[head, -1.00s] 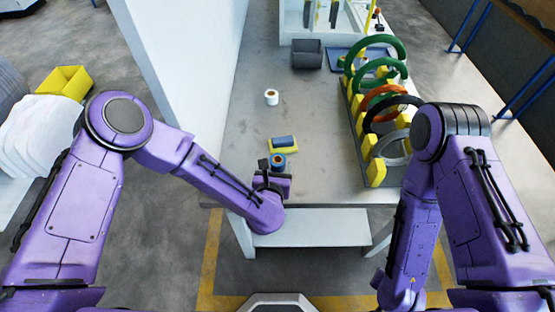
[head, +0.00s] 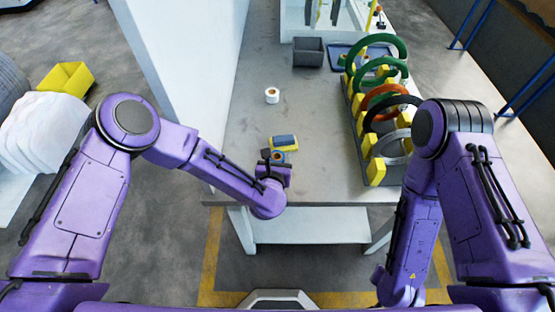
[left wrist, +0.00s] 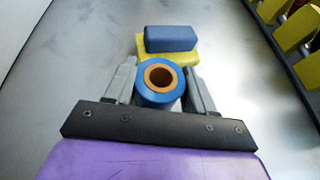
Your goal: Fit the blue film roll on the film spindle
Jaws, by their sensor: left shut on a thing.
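The blue film roll (left wrist: 147,92) stands on end with its orange-brown core facing up, seen in the left wrist view between the two grey fingers. In the head view the roll (head: 279,157) is partly hidden by my left gripper (head: 273,160), near the table's front edge. My left gripper (left wrist: 160,88) is shut on the roll. Directly beyond the roll lies a blue block (left wrist: 171,38) on a yellow base (left wrist: 183,54). I cannot make out the film spindle with certainty. My right arm hangs at the right, its gripper out of view.
A rack of large green, orange, black and grey rings (head: 385,95) with yellow blocks stands along the table's right side. A small white roll (head: 271,95) and a dark grey box (head: 308,51) stand farther back. The grey table (head: 320,165) is clear between roll and rack.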

